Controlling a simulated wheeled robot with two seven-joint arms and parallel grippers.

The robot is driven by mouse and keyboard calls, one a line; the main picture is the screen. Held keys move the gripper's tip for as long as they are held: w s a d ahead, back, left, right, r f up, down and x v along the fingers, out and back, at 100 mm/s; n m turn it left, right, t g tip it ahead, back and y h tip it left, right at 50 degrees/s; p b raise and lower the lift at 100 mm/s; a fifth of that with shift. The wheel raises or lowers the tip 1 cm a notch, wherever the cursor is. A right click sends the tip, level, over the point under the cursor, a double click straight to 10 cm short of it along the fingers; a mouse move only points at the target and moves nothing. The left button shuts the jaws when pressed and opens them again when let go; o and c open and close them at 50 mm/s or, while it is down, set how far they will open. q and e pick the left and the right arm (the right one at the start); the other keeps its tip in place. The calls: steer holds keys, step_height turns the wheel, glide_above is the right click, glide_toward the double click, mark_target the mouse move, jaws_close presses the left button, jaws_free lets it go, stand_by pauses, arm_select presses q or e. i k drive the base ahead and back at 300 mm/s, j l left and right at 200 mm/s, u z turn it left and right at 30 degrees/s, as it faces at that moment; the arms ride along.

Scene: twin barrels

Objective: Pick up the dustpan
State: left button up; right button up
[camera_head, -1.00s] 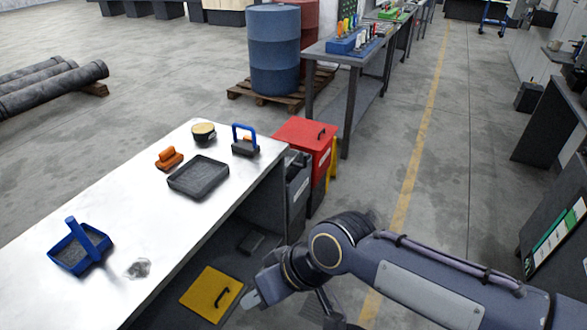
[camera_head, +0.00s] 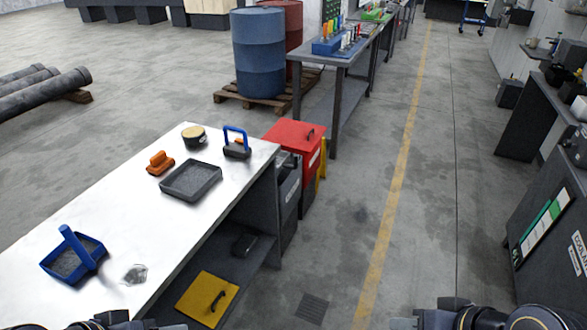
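The blue dustpan (camera_head: 68,266) with an upright blue handle and a grey inside rests on the left part of the white table (camera_head: 40,308). My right gripper (camera_head: 402,323) is at the bottom edge, right of centre, over the floor and far from the dustpan. Its fingers are mostly cut off, so their opening is unclear. Part of my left arm shows at the bottom left edge, below the dustpan and apart from it. Its fingers cannot be made out.
A crumpled clear piece (camera_head: 134,273) lies right of the dustpan. A black tray (camera_head: 191,181), orange tool (camera_head: 160,162), round tub (camera_head: 193,136) and blue-handled tool (camera_head: 236,148) stand farther back. A red-lidded bin (camera_head: 295,137) stands beyond the table. Floor to the right is clear.

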mark_target(79, 253)
steer(key=u, duration=1.6)
steer(key=i+l, duration=0.1)
steer(key=l, duration=0.3)
steer(key=i+l, duration=0.1)
steer(key=l, duration=0.3)
steer(key=i+l+u, duration=0.1)
steer(key=l, duration=0.3)
steer(key=i+j+u, duration=0.1)
steer(key=u, duration=0.4)
steer(key=i+u, duration=0.15)
steer(key=u, duration=0.35)
steer(key=i+j+u, duration=0.1)
steer(key=u, duration=0.35)
steer(key=i, duration=0.15)
